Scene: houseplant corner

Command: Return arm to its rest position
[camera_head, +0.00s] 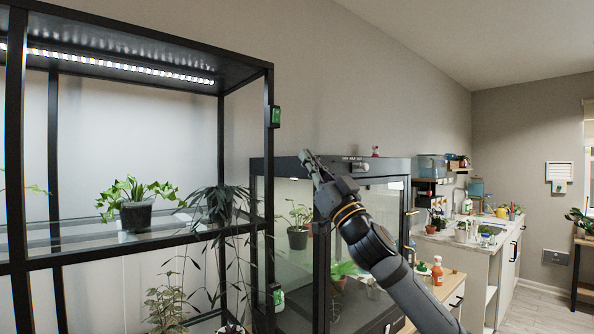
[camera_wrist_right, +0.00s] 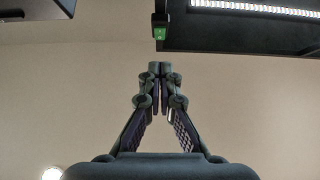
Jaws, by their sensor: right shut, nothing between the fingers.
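My right gripper (camera_head: 308,160) is raised in front of the dark-framed glass cabinet, at the end of my right arm, which comes in from the lower right. In the right wrist view the same gripper (camera_wrist_right: 154,72) has its fingertips together with nothing between them. Plain wall shows behind the fingers there. My left gripper is in neither view.
A black shelf frame (camera_head: 269,180) with plants on glass stands at the left; its small green box (camera_head: 276,116) is near my gripper. The glass cabinet (camera_head: 262,168) stands behind my arm. A counter (camera_head: 450,238) with several items is at the right.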

